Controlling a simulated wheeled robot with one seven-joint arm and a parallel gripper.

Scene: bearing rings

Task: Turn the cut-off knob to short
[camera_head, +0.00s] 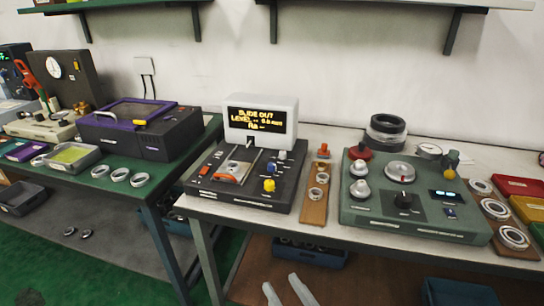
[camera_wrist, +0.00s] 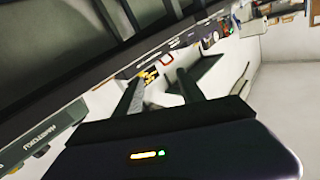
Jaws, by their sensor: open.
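A dark tester (camera_head: 240,178) with a lit display (camera_head: 260,118) stands on the light right-hand bench. The display reads "SLIDE OUT" and "LEVEL" in yellow letters. Its front panel carries a yellow knob (camera_head: 269,185), a pale knob (camera_head: 282,155) and red parts. The panel labels are too small to read, so I cannot tell which knob is the cut-off knob or its setting. My gripper (camera_wrist: 160,82) shows in the wrist view with its two dark fingers apart and nothing between them. That view is tilted, and neither knob is clear in it.
A green tester (camera_head: 415,205) with several knobs stands right of the dark one. A wooden strip (camera_head: 315,207) with rings lies between them. Dark rings (camera_head: 385,132) are stacked behind. A purple-trimmed case (camera_head: 140,130) and loose rings (camera_head: 120,174) sit on the left bench.

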